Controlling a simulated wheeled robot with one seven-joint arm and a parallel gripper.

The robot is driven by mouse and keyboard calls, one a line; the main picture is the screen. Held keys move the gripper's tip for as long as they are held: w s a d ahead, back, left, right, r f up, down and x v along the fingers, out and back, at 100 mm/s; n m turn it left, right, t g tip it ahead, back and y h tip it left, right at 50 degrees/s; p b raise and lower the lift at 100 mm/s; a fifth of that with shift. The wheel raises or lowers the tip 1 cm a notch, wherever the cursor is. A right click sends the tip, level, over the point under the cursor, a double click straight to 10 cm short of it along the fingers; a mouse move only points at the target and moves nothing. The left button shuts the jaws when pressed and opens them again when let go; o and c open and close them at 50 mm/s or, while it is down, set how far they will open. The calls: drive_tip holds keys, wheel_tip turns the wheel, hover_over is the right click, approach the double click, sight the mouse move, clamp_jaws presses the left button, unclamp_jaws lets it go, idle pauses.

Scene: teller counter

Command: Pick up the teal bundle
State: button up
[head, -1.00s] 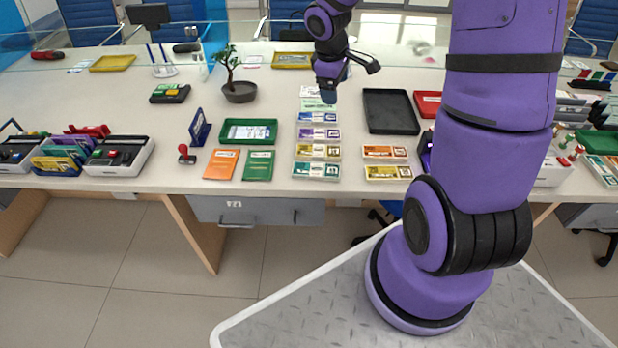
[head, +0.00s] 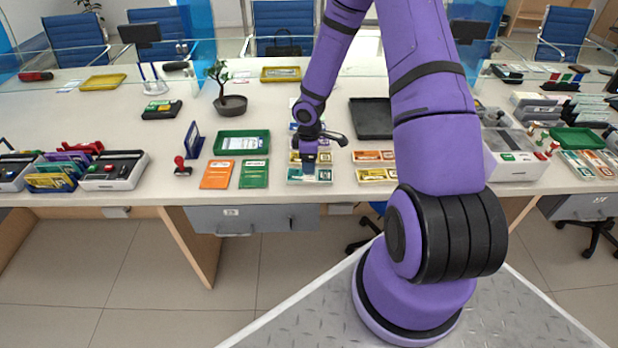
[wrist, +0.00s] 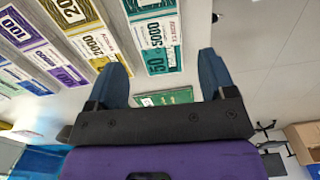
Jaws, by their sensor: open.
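The teal bundle (head: 325,175) lies at the front end of a column of banknote bundles near the counter's front edge. My gripper (head: 309,172) is over it in the head view and hides part of it. In the wrist view the teal bundle (wrist: 163,45), marked 50 and 5000, lies flat just beyond and between the two blue fingertips. My gripper (wrist: 163,75) is open there with nothing between its fingers. I cannot tell the exact height of the fingertips above the bundle.
An olive bundle (wrist: 75,15) and a purple bundle (wrist: 25,30) lie beside the teal one. Orange (head: 374,156) and yellow (head: 377,175) bundles lie to the right. Green (head: 254,174) and orange (head: 218,174) booklets lie to the left. A black tray (head: 371,120) stands behind.

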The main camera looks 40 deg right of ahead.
sight(310, 177)
drive_tip(key=shift+w+d+f, duration=0.1)
drive_tip(key=shift+f, duration=1.6)
drive_tip(key=shift+d+f, duration=0.1)
drive_tip(key=shift+f, duration=1.55)
drive_tip(key=c, duration=0.7)
